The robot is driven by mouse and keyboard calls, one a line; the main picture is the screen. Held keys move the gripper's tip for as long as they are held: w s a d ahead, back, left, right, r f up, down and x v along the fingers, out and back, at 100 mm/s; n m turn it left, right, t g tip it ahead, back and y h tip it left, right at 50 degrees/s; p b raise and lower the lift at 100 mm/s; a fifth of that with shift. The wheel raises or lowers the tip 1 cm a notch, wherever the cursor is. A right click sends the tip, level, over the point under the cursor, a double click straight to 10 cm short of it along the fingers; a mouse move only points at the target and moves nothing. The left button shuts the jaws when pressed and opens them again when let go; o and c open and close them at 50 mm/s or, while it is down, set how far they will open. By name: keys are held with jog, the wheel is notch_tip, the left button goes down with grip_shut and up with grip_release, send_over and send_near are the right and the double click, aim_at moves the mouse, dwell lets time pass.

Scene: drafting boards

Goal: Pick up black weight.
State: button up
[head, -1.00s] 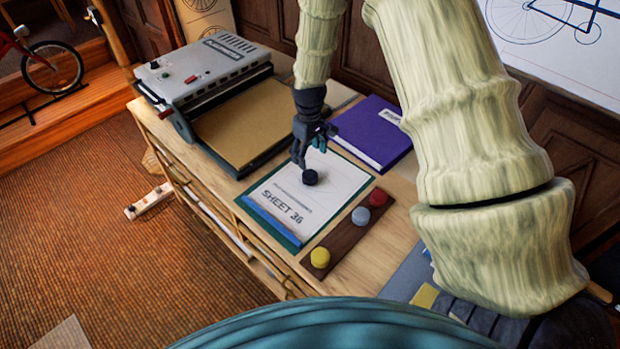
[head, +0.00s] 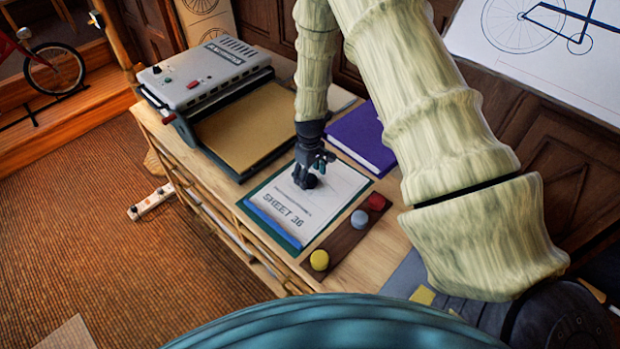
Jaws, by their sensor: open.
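The black weight (head: 311,182) is a small round dark piece on the white sheet marked "SHEET 36" (head: 290,212). The sheet lies on a green board (head: 252,212) on the wooden table. My gripper (head: 306,178) points down at the weight, with its fingers right at it. The gripper is open. The fingers and the weight are both dark and overlap, so I cannot tell whether they touch. Part of the weight is hidden behind the fingers.
A brown wooden strip (head: 336,243) to the right holds a yellow weight (head: 319,260), a blue-grey weight (head: 360,218) and a red weight (head: 376,202). A purple book (head: 362,137) lies behind. A grey machine (head: 205,75) with a tan bed (head: 248,126) stands at the left.

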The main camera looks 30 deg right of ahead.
jog(key=shift+f+p, duration=0.3)
jog(key=shift+f, duration=0.75)
jog(key=c, duration=1.4)
jog(key=shift+r, duration=0.1)
jog(key=shift+c, duration=0.2)
